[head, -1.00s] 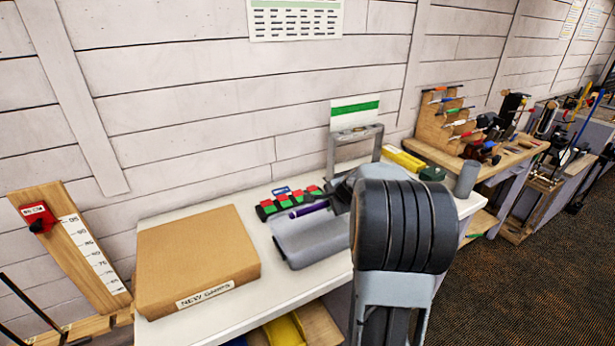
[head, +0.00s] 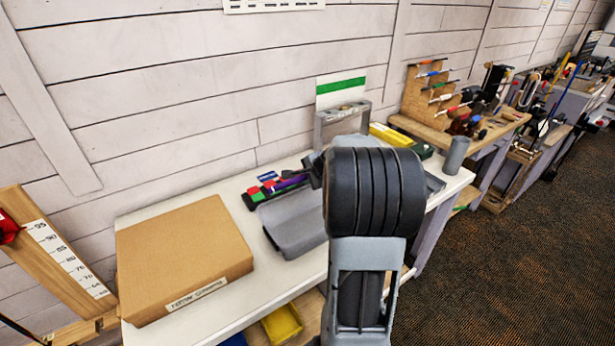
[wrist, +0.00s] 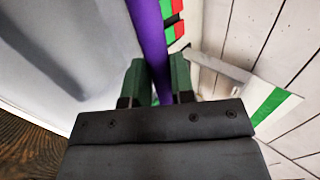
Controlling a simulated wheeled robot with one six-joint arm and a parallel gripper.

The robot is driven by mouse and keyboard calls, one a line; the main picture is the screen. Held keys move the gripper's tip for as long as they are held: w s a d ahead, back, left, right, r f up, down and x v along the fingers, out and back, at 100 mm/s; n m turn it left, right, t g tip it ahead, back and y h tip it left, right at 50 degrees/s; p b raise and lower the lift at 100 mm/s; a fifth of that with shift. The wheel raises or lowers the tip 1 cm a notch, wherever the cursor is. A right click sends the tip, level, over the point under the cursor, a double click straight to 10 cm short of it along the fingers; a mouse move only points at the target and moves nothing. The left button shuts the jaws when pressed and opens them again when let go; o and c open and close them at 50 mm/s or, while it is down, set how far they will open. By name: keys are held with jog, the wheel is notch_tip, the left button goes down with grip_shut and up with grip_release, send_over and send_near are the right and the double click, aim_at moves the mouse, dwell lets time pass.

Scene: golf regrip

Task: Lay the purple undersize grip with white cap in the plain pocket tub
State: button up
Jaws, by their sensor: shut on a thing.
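The purple grip (head: 290,182) is held in my gripper (head: 312,170), which is shut on it. In the wrist view the purple grip (wrist: 145,30) runs up between the two green-grey fingers (wrist: 157,82). Its white cap does not show. In the head view the grip appears in front of the red and green blocks, behind the grey tub (head: 285,232) on the white bench. The tub's inside and any pockets are hard to make out. A pale grey surface, probably the tub (wrist: 60,40), fills the left of the wrist view.
A cardboard box (head: 185,255) stands left of the tub. A dark rack with red and green blocks (head: 258,192) lies behind the tub. A grey frame (head: 340,115), a yellow box (head: 392,135) and a grey cylinder (head: 456,155) stand to the right.

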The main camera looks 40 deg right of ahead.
jog(key=shift+a+f+b, duration=0.1)
jog(key=shift+f+b, duration=5.4)
jog(key=shift+b, duration=0.3)
jog(key=o, duration=1)
jog(key=shift+c, duration=0.2)
jog(key=shift+r, duration=0.15)
jog(key=shift+r+p, duration=4.1)
jog(key=shift+r, duration=0.8)
